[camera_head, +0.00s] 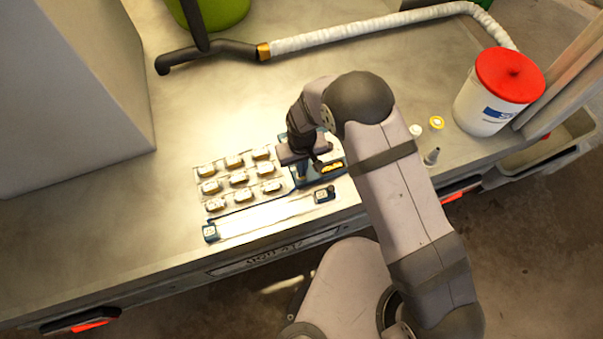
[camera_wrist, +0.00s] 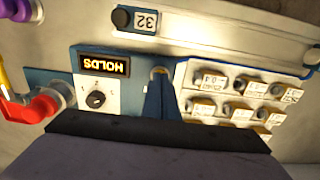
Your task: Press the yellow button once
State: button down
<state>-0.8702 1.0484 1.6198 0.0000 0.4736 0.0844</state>
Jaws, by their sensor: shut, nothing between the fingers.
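A control panel sits near the front edge of the workbench, with a blue section beside a block of pale labelled switches (camera_head: 238,180). My gripper (camera_head: 301,172) is shut and empty, pointing down over the blue section. In the wrist view its narrow fingers (camera_wrist: 158,84) stand between a lit display (camera_wrist: 104,64) and the switches. The display, reading HOLDS upside down, also shows yellow in the head view (camera_head: 332,168).
A dark knob (camera_wrist: 96,99) is beside the display. A long slider strip (camera_head: 265,215) lies along the panel's front. A yellow-rimmed round item (camera_head: 437,122) and a white bucket with a red lid (camera_head: 497,92) stand to the right. Bare bench (camera_head: 130,215) is left.

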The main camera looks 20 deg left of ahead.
jog(key=shift+f, duration=0.35)
dwell(0.7)
jog(key=shift+r, duration=0.15)
notch_tip(320, 180, up, 11)
jog(key=p, duration=0.7)
dwell(0.5)
dwell(0.5)
